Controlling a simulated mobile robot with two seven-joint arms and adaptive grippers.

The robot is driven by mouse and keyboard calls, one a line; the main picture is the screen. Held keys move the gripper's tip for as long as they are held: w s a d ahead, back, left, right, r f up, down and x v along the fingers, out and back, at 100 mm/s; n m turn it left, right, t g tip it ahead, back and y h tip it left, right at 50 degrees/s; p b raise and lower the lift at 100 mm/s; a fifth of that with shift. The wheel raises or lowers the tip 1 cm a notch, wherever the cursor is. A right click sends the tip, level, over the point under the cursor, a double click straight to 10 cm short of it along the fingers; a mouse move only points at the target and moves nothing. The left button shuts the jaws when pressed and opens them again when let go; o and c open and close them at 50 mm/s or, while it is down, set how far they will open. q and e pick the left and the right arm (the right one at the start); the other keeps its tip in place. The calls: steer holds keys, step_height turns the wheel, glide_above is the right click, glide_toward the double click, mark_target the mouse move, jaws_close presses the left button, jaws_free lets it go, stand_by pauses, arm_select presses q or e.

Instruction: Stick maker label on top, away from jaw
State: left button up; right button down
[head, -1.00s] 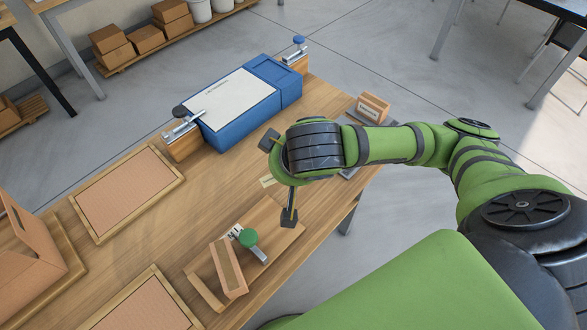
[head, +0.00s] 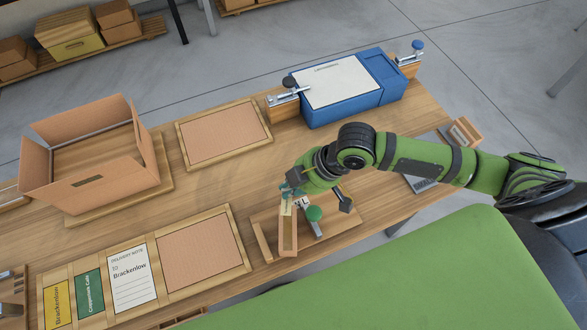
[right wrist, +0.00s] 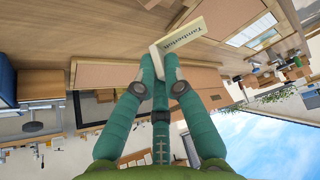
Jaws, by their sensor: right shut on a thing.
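A narrow cardboard box (head: 288,236) stands in a wooden fixture (head: 263,243) near the table's front edge. A clamp with a green knob (head: 314,213) and a pale jaw (head: 299,202) sits at its right side. My right gripper (head: 287,190) is over the box's far end, beside the jaw. It is shut on a small cream maker label (head: 286,206). In the right wrist view the label (right wrist: 182,40) with dark print sticks out beyond the teal fingertips (right wrist: 160,75). Whether the label touches the box cannot be told. My left gripper is not in view.
A blue box (head: 345,108) with a white sheet and clamps stands at the back. An open carton (head: 110,185) is at the left. A tray (head: 245,262) holds a yellow card, a green card and a delivery note. A cardboard-covered board (head: 222,133) lies behind.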

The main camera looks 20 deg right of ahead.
mark_target(291, 200)
steer(key=shift+s+a+f+n+g, duration=0.1)
steer(key=shift+f+n+g, duration=0.05)
steer(key=shift+n+g, duration=0.2)
stand_by(0.3)
steer(key=shift+p, duration=0.45)
steer(key=shift+f, duration=0.1)
steer(key=shift+f+b, duration=1.4)
steer(key=shift+f, duration=1.6)
steer(key=shift+f+b, duration=0.45)
steer(key=shift+b, duration=0.05)
